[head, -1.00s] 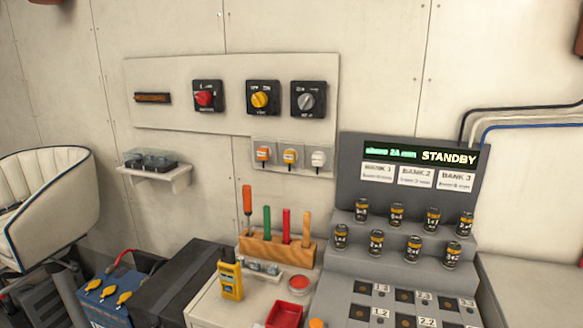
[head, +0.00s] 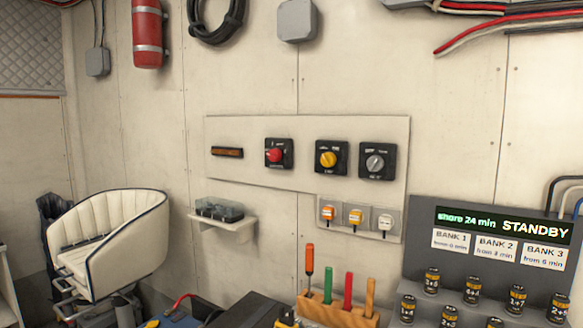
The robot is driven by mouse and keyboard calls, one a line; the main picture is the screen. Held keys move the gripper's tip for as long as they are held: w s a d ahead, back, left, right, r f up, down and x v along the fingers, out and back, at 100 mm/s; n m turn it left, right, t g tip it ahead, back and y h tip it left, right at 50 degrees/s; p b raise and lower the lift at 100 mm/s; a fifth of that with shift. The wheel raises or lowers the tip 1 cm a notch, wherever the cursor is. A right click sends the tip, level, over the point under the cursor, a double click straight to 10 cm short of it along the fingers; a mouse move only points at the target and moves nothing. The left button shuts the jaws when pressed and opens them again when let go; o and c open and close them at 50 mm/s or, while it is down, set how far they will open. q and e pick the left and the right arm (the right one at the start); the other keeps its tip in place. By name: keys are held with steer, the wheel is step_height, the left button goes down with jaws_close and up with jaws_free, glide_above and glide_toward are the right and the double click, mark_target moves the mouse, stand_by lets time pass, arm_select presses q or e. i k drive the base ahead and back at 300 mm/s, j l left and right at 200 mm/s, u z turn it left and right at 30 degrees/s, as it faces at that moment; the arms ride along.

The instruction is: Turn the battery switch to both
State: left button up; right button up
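A pale panel (head: 230,128) on the wall carries three rotary switches on dark square plates. The left one has a red knob (head: 275,154), the middle one a yellow knob (head: 328,159), the right one a grey knob (head: 375,162). The lettering around the knobs is too small to read, so I cannot tell which is the battery switch or where each knob points. A small dark label strip (head: 227,152) sits left of the red knob. Neither of my grippers shows in the head view.
Below the panel are small orange, yellow and white switches (head: 356,216) and a shelf with a clear-lidded box (head: 220,209). A tool rack (head: 340,313) and a grey console (head: 420,268) with a STANDBY display (head: 503,224) stand at lower right. A white seat (head: 110,240) is at left.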

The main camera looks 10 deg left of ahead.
mark_target(274, 154)
steer(key=j+z, duration=0.3)
steer(key=j, duration=0.45)
steer(key=j+z, duration=0.25)
steer(key=j, duration=0.5)
steer(key=k+j+z, duration=0.1)
steer(key=j+z, duration=0.2)
steer(key=j, duration=0.45)
